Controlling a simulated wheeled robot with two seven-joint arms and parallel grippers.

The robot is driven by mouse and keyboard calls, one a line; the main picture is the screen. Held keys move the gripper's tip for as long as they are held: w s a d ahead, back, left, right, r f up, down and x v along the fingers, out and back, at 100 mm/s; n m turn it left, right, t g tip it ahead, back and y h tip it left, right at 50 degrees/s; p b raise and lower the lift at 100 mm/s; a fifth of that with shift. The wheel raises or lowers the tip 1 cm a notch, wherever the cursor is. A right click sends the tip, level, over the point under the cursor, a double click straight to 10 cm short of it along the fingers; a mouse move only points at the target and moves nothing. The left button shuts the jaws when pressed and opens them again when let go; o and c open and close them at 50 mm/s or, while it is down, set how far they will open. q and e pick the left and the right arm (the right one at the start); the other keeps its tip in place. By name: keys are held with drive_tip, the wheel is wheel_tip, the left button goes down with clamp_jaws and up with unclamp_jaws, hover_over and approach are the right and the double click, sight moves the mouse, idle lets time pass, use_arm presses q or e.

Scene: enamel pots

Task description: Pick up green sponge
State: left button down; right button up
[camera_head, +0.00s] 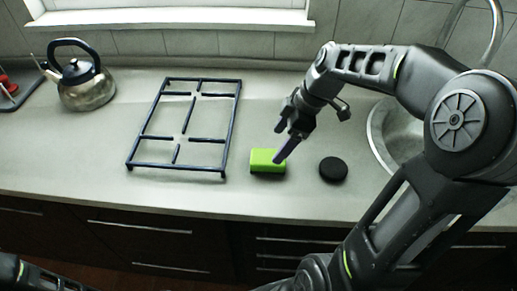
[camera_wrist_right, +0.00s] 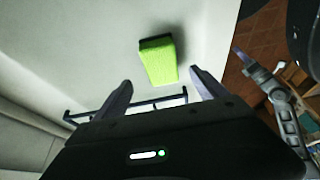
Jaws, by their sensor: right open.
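A bright green sponge (camera_head: 264,162) lies on the grey counter in the head view, right of the black rack. My right gripper (camera_head: 281,150) is just above the sponge's right end, with a finger pointing down in front of it. In the right wrist view the sponge (camera_wrist_right: 159,62) lies beyond the fingertips, roughly between their lines. The right gripper (camera_wrist_right: 160,80) is open with nothing between its fingers. I cannot tell whether a finger touches the sponge.
A black pan-support rack (camera_head: 185,138) lies left of the sponge. A black round disc (camera_head: 333,169) lies close to its right. A metal kettle (camera_head: 83,85) stands at the far left. The sink (camera_head: 377,135) is at the right. The counter's front edge (camera_head: 250,217) is near the sponge.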

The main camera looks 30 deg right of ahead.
sight(269, 156)
drive_tip(key=shift+s+r, duration=0.1)
drive_tip(key=shift+s, duration=0.2)
drive_tip(key=shift+x, duration=1.45)
drive_tip(key=shift+w, duration=0.15)
drive_tip(key=shift+a+f+p, duration=0.1)
drive_tip(key=shift+f+p, duration=0.1)
drive_tip(key=shift+p, duration=0.15)
drive_tip(key=p+x, duration=0.1)
drive_tip(key=x, duration=0.3)
drive_tip(key=shift+w+a+f, duration=0.1)
drive_tip(key=shift+w+f, duration=0.1)
drive_tip(key=shift+f, duration=0.05)
drive_tip(key=shift+f+b, duration=0.25)
drive_tip(key=shift+b, duration=0.25)
